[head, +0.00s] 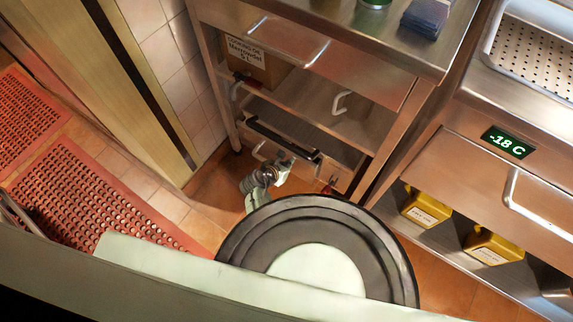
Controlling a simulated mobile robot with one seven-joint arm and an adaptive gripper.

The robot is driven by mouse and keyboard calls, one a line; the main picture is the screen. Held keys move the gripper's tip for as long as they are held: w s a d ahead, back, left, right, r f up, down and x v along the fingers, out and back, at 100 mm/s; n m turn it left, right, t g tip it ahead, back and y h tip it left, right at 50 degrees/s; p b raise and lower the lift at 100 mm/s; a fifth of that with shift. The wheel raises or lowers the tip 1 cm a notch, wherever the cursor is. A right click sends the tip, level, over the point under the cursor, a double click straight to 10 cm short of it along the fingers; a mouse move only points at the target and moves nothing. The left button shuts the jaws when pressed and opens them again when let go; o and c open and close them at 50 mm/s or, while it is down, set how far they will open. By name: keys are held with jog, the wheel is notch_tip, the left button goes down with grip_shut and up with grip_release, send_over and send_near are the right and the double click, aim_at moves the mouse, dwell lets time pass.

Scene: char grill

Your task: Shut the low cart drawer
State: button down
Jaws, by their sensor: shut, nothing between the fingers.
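The low cart drawer (276,136) is at the bottom of the steel cart in the head view. Its dark top edge stands out ahead of the grey interior, so it looks partly open. A bright pull handle (257,150) shows at the left of its front. My gripper (303,153) is small and dark at the drawer's front, at the end of my pale grey arm. It is shut with nothing in it. I cannot tell whether it touches the drawer. My arm hides part of the drawer front.
Above are a shelf with a cardboard box (254,62) and an upper drawer with a bright handle (290,38). A freezer unit (530,150) and yellow containers (427,207) stand to the right. Red mats (110,205) lie at left. Tiled floor is free between mat and cart.

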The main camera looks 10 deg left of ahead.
dwell(0.3)
jog(key=shift+w+d+r+p, duration=0.1)
jog(key=shift+w+d, duration=0.2)
jog(key=shift+w, duration=0.5)
jog(key=shift+w+d+p, duration=0.1)
jog(key=shift+w+d, duration=0.15)
jog(key=shift+w, duration=0.6)
jog(key=shift+w+d+r+p, duration=0.1)
jog(key=shift+w+d, duration=0.2)
jog(key=shift+w, duration=0.5)
jog(key=shift+s, duration=0.1)
